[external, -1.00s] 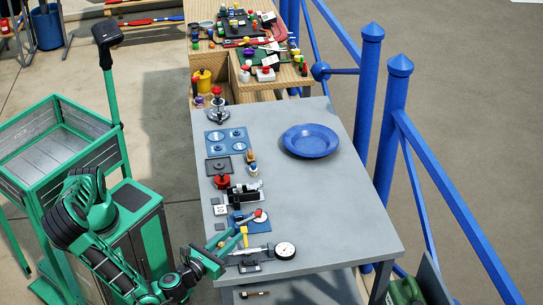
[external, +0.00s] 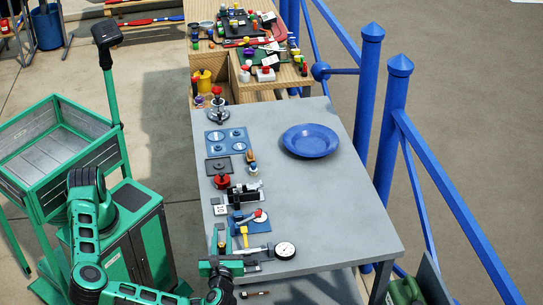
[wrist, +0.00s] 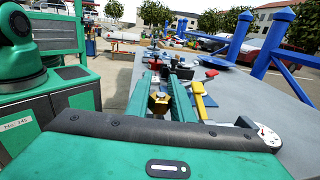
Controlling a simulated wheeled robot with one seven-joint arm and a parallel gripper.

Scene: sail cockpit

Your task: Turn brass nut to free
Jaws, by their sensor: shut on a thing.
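My gripper (external: 219,238) is at the near left edge of the grey table (external: 320,215). In the wrist view its two green fingers (wrist: 163,90) point away along the table edge. A brass nut (wrist: 158,104) sits between the fingers, and the jaws are shut on it. Part of the nut is hidden by the fingers. In the external view I cannot make out the nut, as my gripper covers that spot.
Close on the right are a yellow handle (external: 244,237) with a red-knobbed lever (external: 258,213) and a dial gauge (external: 284,250). Several fixtures line the left edge farther away. A blue plate (external: 311,139) lies at the back; the table's right side is clear.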

